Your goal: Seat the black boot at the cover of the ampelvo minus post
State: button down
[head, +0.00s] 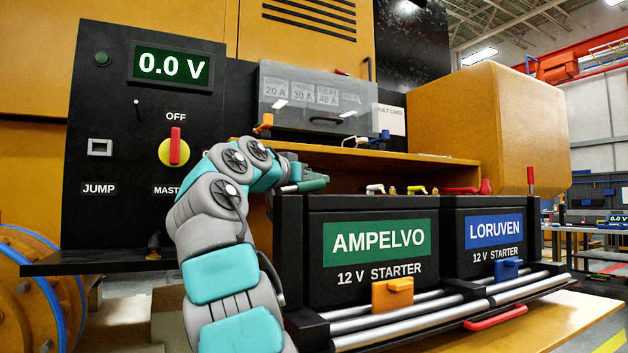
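The AMPELVO battery (370,282) is a black case with a green label, standing in a carrier right of my arm. My gripper (308,185) is over the left end of its top, reaching in from the left. The gripper is small and seen from the side, so I cannot tell whether its fingers are open or shut, or whether they hold anything.
The LORUVEN battery (493,275) stands right of the AMPELVO one. Chrome rails (400,321) with an orange latch (392,294) and a blue latch (508,270) run in front. A clear box (312,100) stands behind.

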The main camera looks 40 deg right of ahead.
jog(key=shift+f, duration=0.2)
jog(key=c, duration=0.6)
grip_release()
jog(key=shift+r, duration=0.1)
